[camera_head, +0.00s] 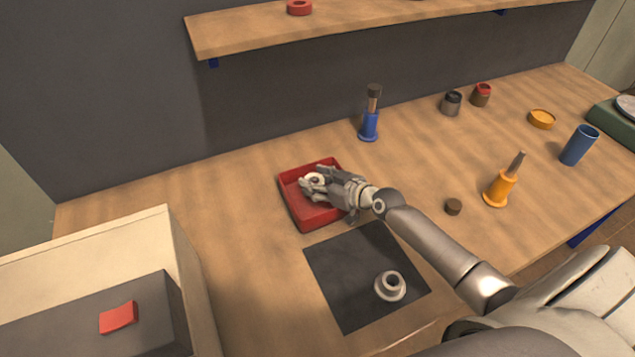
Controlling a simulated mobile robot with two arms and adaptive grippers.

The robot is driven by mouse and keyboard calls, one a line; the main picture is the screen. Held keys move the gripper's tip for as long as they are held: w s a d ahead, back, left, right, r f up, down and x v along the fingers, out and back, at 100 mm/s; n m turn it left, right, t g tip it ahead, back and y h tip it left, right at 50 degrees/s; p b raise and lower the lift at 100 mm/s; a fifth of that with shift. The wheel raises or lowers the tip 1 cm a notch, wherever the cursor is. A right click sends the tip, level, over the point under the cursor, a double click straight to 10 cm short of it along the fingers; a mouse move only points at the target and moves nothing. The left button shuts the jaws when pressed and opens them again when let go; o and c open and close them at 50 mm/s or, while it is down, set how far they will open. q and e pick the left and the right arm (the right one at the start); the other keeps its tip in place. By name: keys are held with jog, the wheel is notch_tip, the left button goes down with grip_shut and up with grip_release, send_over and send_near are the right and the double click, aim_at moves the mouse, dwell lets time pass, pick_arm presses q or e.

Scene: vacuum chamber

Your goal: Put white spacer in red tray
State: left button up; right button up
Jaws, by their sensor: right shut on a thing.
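The red tray (306,217) lies on the wooden table, left of centre. My right gripper (312,184) reaches in from the right and is over the tray. It is shut on a white ring-shaped piece, the white spacer (317,179), which shows between the fingers. The fingers hide part of the spacer, and I cannot tell whether it touches the tray floor. My left gripper is not in view.
A black mat (345,279) in front of the tray bears a pale flanged ring (390,286). A blue-based tool (369,125) stands behind. An orange-based tool (501,187), a small brown cap (453,206) and a blue cup (578,145) stand right. A shelf (240,36) overhangs the back.

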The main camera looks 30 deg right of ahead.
jog(key=o, duration=1)
jog(key=shift+s+a+f, duration=0.1)
jog(key=shift+s+f, duration=0.1)
jog(key=shift+f, duration=0.25)
jog(key=shift+c, duration=0.2)
jog(key=shift+f, duration=0.1)
jog(key=shift+s, duration=0.1)
jog(key=shift+r+p, duration=0.65)
jog(key=shift+p, duration=0.25)
jog(key=b+v, duration=0.1)
jog(key=v, duration=0.9)
jog(key=shift+r, duration=0.1)
jog(key=shift+s+d+r, duration=0.4)
jog(key=shift+s+r, duration=0.15)
jog(key=shift+s, duration=0.1)
